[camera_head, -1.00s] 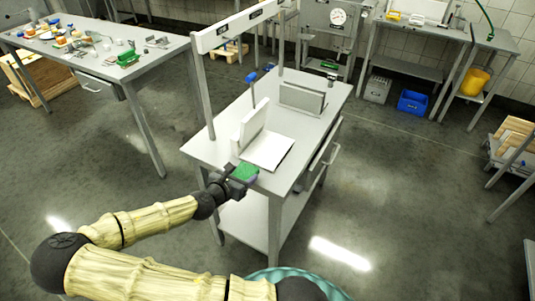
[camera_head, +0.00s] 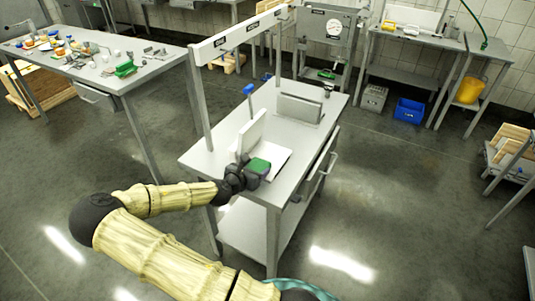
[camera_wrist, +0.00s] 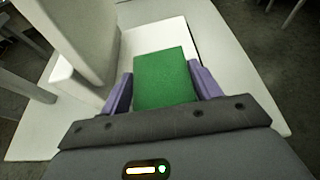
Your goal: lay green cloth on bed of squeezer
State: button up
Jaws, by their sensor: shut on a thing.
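The green cloth (camera_wrist: 164,78) is a flat green square in the wrist view, between the two purple fingers of my gripper (camera_wrist: 164,92). My gripper is shut on it; the cloth also shows in the head view (camera_head: 259,165). The squeezer at the near end of the workbench has a white flat bed (camera_head: 279,156) and an upright white plate (camera_head: 250,131). My gripper (camera_head: 250,174) holds the cloth over the near part of the bed. The cloth hides some of the bed, and I cannot tell whether they touch.
A second upright plate unit (camera_head: 301,108) stands farther back on the grey workbench (camera_head: 208,150). A frame with a white labelled beam (camera_head: 240,31) rises along the bench's left side. A table with small items (camera_head: 85,60) is at the far left.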

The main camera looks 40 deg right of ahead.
aim_at(262, 160)
jog(key=d, duration=0.1)
jog(key=w+d, duration=0.1)
jog(key=d, duration=0.1)
jog(key=w+d, duration=0.1)
jog(key=shift+d, duration=0.35)
jog(key=d, duration=0.1)
jog(key=w+d, duration=0.1)
jog(key=d, duration=0.1)
jog(key=shift+w+d+p, duration=0.15)
jog(key=shift+d+p, duration=0.1)
jog(key=shift+p, duration=0.1)
jog(key=shift+d+f, duration=0.15)
jog(key=shift+f, duration=0.15)
jog(key=shift+f, duration=0.2)
jog(key=o, duration=1.1)
jog(key=shift+r, duration=0.1)
jog(key=shift+c, duration=0.2)
